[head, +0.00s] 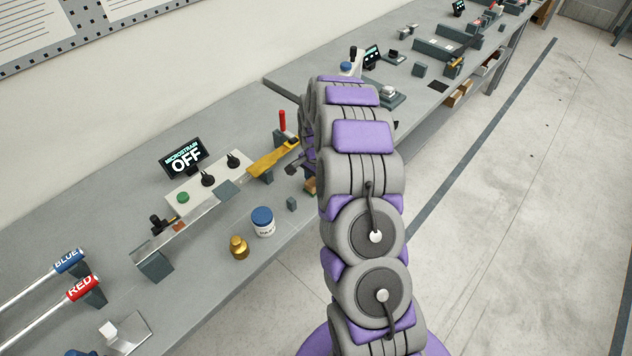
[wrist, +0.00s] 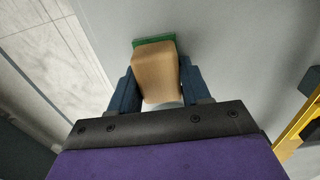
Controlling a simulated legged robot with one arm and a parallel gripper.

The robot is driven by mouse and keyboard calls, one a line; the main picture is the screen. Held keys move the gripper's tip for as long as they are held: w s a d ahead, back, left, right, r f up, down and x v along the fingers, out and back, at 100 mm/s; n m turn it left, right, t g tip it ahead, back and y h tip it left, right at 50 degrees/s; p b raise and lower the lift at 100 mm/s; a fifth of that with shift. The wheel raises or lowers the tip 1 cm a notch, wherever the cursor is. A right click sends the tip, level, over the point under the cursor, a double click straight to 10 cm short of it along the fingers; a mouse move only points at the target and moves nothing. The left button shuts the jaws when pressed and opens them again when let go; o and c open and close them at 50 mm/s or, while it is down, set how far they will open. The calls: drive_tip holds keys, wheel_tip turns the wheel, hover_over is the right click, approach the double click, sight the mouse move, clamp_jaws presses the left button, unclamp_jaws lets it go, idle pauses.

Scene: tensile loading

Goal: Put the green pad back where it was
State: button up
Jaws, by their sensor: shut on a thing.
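My gripper (wrist: 158,74) is shut on a tan wooden block in the wrist view, with one dark finger on each side of it. The green pad (wrist: 153,41) shows as a thin strip along the block's far face. Most of the pad is hidden by the block. The pad is over or at the grey bench top (wrist: 235,45); I cannot tell whether it touches. In the head view, part of the wooden block (head: 310,186) shows beside my arm at the bench's front edge. The pad cannot be made out there.
A metal beam (head: 187,228) with a yellow clamp (head: 273,158) lies left of my gripper. A display (head: 184,157) reads OFF. A blue-lidded jar (head: 263,221), a brass weight (head: 239,247) and a small grey cube (head: 292,204) stand nearby. The floor lies right of the bench.

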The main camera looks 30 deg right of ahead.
drive_tip(key=shift+a, duration=0.15)
drive_tip(key=o, duration=1)
drive_tip(key=shift+d, duration=0.25)
drive_tip(key=shift+a, duration=0.1)
